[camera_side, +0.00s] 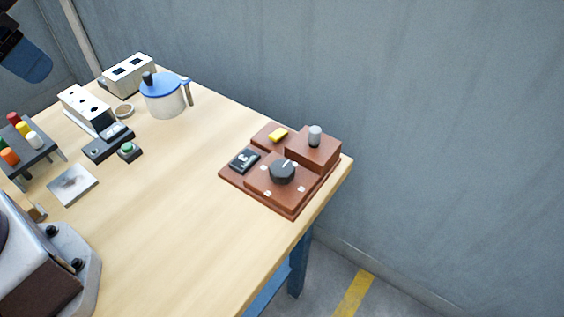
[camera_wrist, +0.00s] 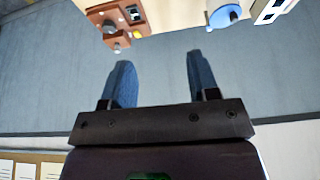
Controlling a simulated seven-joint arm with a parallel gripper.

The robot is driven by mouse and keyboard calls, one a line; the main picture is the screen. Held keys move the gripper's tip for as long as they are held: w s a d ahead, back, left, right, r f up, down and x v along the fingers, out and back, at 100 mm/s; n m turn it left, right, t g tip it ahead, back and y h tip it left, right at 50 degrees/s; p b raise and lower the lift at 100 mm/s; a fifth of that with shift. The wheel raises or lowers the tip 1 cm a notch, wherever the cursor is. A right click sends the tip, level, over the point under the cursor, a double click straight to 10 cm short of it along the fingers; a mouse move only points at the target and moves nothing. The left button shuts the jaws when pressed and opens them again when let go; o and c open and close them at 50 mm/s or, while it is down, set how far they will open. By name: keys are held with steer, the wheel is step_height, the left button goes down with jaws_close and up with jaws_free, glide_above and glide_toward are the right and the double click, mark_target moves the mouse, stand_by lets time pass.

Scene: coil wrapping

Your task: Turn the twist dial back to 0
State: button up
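The twist dial (camera_side: 282,171) is a dark grey knob with a light pointer mark. It sits on the front block of a reddish-brown stepped base (camera_side: 230,176) near the table's right corner. Small white marks lie around the dial; I cannot read them. In the wrist view the brown base (camera_wrist: 122,12) shows at the top, with the dial (camera_wrist: 110,27) on it. My gripper (camera_wrist: 163,75) has its two blue fingers wide apart with nothing between them, well away from the dial.
A blue-lidded pot (camera_side: 165,98), white boxes (camera_side: 128,75) and a rack of coloured pegs (camera_side: 28,150) stand to the left. The table's middle is clear.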

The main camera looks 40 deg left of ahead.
steer(key=shift+o, duration=1.4)
steer(key=w+d+f+m+g, duration=0.2)
steer(key=w+d+f+g, duration=0.1)
steer(key=w, duration=0.6)
steer(key=shift+d+m+h, duration=0.3)
steer(key=shift+d, duration=0.05)
steer(key=m+g+h, duration=0.3)
steer(key=m+g, duration=0.2)
steer(key=m, duration=1.9)
glide_toward(282, 168)
steer(key=x, duration=0.9)
steer(key=shift+f, duration=0.1)
steer(key=c, duration=0.9)
